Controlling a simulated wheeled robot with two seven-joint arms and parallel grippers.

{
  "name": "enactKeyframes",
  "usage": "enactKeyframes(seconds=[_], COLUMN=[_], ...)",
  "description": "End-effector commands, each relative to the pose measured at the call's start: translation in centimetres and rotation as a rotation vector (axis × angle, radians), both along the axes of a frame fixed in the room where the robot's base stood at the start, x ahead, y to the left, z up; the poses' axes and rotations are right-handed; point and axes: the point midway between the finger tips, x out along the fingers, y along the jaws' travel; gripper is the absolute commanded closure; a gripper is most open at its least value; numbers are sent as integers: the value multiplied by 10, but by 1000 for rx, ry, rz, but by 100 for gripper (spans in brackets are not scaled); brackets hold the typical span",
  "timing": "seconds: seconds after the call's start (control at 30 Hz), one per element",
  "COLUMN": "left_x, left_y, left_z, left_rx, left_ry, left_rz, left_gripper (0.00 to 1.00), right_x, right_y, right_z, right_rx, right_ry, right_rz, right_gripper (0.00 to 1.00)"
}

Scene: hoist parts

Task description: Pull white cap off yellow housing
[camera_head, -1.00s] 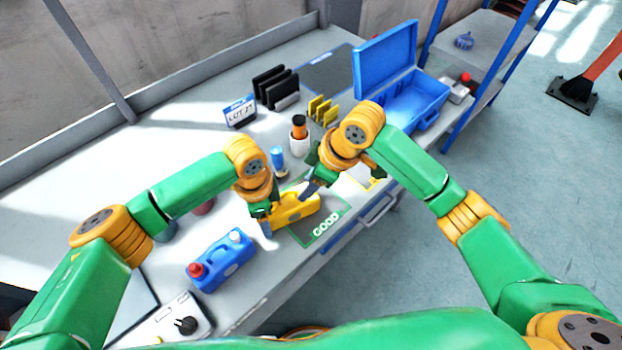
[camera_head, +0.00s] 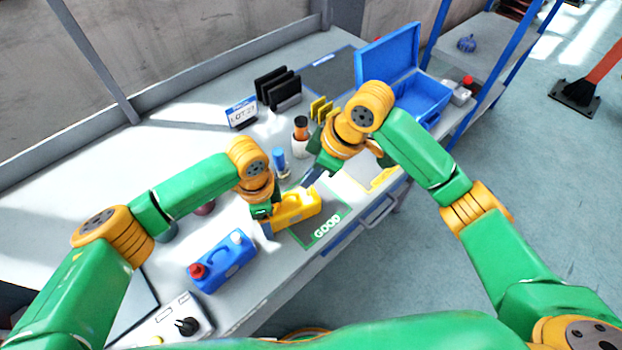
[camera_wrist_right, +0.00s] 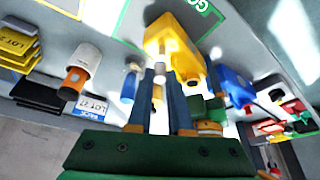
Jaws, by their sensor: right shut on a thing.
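A blue bottle (camera_head: 279,160) and a white container with an orange and black top (camera_head: 300,143) stand behind. An open blue case (camera_head: 412,97) is at the back right. The GOOD mat (camera_head: 326,228) is clear.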

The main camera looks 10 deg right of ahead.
Motion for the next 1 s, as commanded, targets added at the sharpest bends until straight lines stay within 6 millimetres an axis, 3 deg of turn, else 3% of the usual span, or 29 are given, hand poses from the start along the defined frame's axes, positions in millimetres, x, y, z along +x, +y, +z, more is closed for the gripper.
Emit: enactKeyframes(seconds=[0.23,0.67,0.7,0.77,1.0], left_x=[0,0,0,0,0], left_y=[0,0,0,0,0], left_z=[1,1,1,0,2], left_rx=[-2,-1,-1,-1,-1], left_ry=[-1,-1,-1,-1,-1], left_rz=[0,0,0,0,0], left_gripper=[100,100,16,0,0], right_x=[0,0,0,0,0], right_y=[0,0,0,0,0], right_z=[21,23,23,23,22], right_rx=[-1,0,0,0,0], right_ry=[-1,0,0,0,0], right_rz=[1,0,0,0,0], right_gripper=[100,100,100,100,100])
